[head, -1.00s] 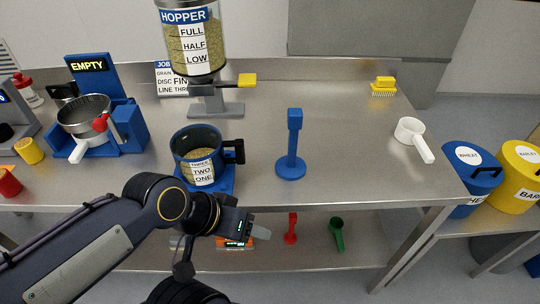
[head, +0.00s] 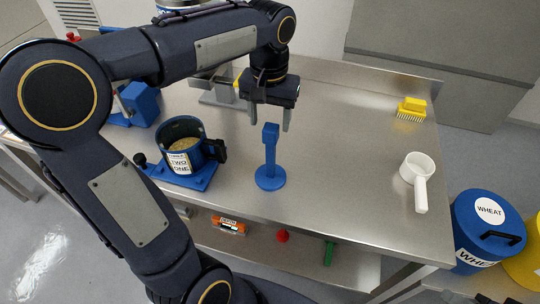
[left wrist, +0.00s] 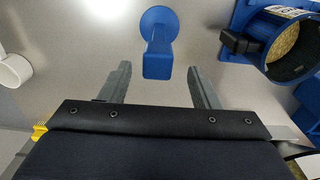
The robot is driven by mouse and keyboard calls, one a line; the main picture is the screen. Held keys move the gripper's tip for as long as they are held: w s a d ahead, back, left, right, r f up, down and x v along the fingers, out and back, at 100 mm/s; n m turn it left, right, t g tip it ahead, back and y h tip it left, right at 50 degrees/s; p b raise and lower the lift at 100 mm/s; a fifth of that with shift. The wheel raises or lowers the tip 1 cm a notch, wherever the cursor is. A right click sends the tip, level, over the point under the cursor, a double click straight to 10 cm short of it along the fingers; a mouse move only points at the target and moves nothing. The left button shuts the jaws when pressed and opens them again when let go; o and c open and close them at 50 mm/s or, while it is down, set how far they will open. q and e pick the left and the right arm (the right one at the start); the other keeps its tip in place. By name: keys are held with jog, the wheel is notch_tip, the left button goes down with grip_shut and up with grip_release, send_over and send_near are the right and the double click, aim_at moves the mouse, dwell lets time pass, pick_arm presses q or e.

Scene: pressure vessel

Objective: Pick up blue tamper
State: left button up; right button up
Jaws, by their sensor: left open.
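The blue tamper (head: 270,158) stands upright on the steel table, with its round base down and its square-topped handle up. In the left wrist view the tamper (left wrist: 158,62) shows just beyond the fingertips, lined up with the gap between them. My left gripper (head: 268,125) is open and empty, its fingers pointing down just above and behind the handle top. In the left wrist view the open fingers of my left gripper (left wrist: 158,70) lie on either side of the picture's middle. My right gripper is not in view.
A dark blue jug (head: 180,146) of grain stands on a blue base (head: 195,178) left of the tamper. A white scoop (head: 418,180) and a yellow brush (head: 411,108) lie to the right. The lower shelf holds a red item (head: 282,236). A blue wheat bin (head: 480,235) stands beyond the table's right end.

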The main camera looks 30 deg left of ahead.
aim_at(271, 141)
pick_arm(q)
jog(key=shift+w+d+f, duration=0.1)
jog(key=shift+w+f, duration=0.15)
jog(key=shift+f, duration=0.1)
jog(key=f, duration=0.7)
jog(key=shift+s+d+p, duration=0.1)
jog(key=shift+s+p, duration=0.15)
jog(key=shift+p, duration=0.15)
jog(key=shift+c, duration=0.2)
grip_shut()
